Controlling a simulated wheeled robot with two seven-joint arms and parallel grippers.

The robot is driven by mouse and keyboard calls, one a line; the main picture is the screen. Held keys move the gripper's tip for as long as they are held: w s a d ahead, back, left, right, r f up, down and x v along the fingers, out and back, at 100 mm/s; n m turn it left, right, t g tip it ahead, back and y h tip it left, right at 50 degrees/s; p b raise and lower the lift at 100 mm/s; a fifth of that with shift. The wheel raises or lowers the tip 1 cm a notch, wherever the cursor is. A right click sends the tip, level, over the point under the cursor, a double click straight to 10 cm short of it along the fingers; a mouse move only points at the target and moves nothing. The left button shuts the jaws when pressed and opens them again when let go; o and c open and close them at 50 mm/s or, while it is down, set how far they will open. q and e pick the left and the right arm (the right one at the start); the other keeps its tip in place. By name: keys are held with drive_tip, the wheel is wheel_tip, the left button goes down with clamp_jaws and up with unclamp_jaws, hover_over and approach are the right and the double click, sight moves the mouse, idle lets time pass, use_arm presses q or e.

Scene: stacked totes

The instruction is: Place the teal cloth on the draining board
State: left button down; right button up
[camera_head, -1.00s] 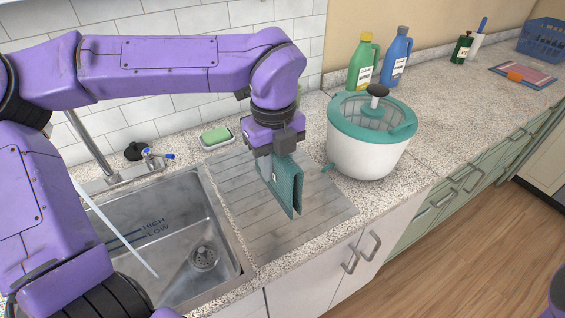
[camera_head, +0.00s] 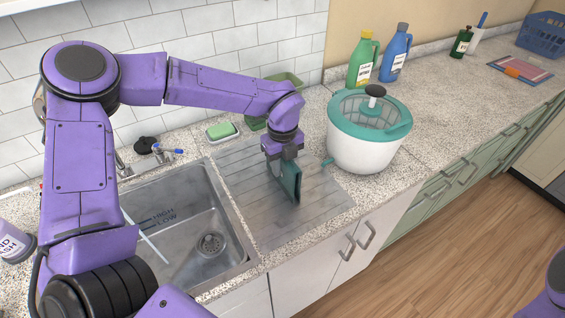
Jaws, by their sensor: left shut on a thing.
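The teal cloth (camera_head: 289,184) is folded and hangs upright, seen nearly edge-on, over the middle of the grooved metal draining board (camera_head: 325,200). My left gripper (camera_head: 281,158) points down and is shut on the cloth's upper edge. The cloth's lower end is close to the board; I cannot tell whether it touches. My right gripper is not in view.
The sink (camera_head: 180,215) is left of the board. A white and teal salad spinner (camera_head: 365,148) stands close on its right. A green sponge on a dish (camera_head: 222,131) and a green container (camera_head: 285,82) are behind. The board around the cloth is clear.

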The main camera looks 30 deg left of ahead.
use_arm(q)
drive_tip(key=c, duration=0.8)
unclamp_jaws()
drive_tip(key=shift+s, duration=0.2)
drive_tip(key=shift+c, duration=0.2)
drive_tip(key=shift+r, duration=0.1)
drive_tip(key=shift+w+r, duration=0.15)
drive_tip(key=shift+r, duration=0.15)
wheel_tip(320, 180, up, 11)
drive_tip(key=b, duration=0.2)
drive_tip(key=shift+f+b, duration=0.1)
drive_tip(key=shift+b, duration=0.2)
drive_tip(key=shift+r, duration=0.4)
